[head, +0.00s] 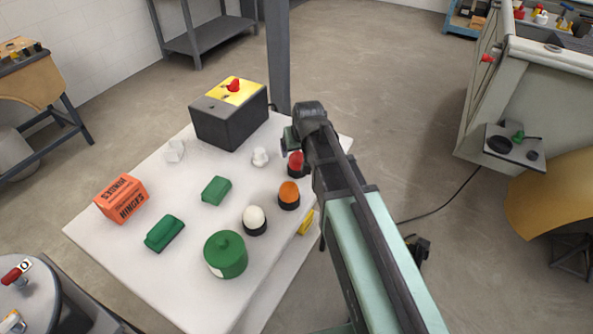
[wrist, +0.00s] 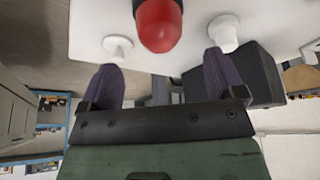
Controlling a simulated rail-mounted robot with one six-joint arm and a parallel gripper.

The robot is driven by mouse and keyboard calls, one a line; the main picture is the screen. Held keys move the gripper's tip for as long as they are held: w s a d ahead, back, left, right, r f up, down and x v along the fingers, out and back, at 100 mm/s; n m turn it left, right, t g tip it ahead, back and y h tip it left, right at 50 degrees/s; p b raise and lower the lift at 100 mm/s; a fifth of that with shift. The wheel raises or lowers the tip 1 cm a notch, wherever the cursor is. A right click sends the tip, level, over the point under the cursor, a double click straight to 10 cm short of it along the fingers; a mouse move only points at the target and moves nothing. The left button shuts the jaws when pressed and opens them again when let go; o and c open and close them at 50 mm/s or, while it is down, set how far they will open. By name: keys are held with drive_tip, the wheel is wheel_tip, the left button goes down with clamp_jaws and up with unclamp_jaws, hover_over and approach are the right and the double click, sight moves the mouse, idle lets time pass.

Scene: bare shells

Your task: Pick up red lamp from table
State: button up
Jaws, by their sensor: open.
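The red lamp (head: 297,161) is a red dome on a dark base and stands on the white table (head: 142,258), near its right edge. My arm partly covers it in the head view. My gripper (head: 287,146) is at the table's right side, close to the lamp. In the wrist view my gripper (wrist: 162,62) shows two purple-grey fingers spread apart with nothing between them. The red dome (wrist: 159,24) appears beyond the fingertips, lined up with the gap between them. Its far end is cut off by the picture's top edge.
An orange lamp (head: 289,194), a white lamp (head: 255,220) and a white knob-like piece (head: 260,156) stand near the red lamp. A dark box with a yellow top (head: 229,113) stands behind. Green pieces (head: 216,190) and an orange carton (head: 121,199) lie farther left.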

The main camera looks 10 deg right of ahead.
sight(298, 155)
drive_tip(key=shift+x, duration=1.1)
drive_tip(key=shift+s, duration=0.1)
drive_tip(key=b+x, duration=0.5)
drive_tip(key=shift+s+f, duration=0.1)
drive_tip(key=shift+f, duration=0.05)
drive_tip(key=shift+r, duration=0.2)
drive_tip(key=c, duration=1.1)
drive_tip(key=shift+o, duration=0.2)
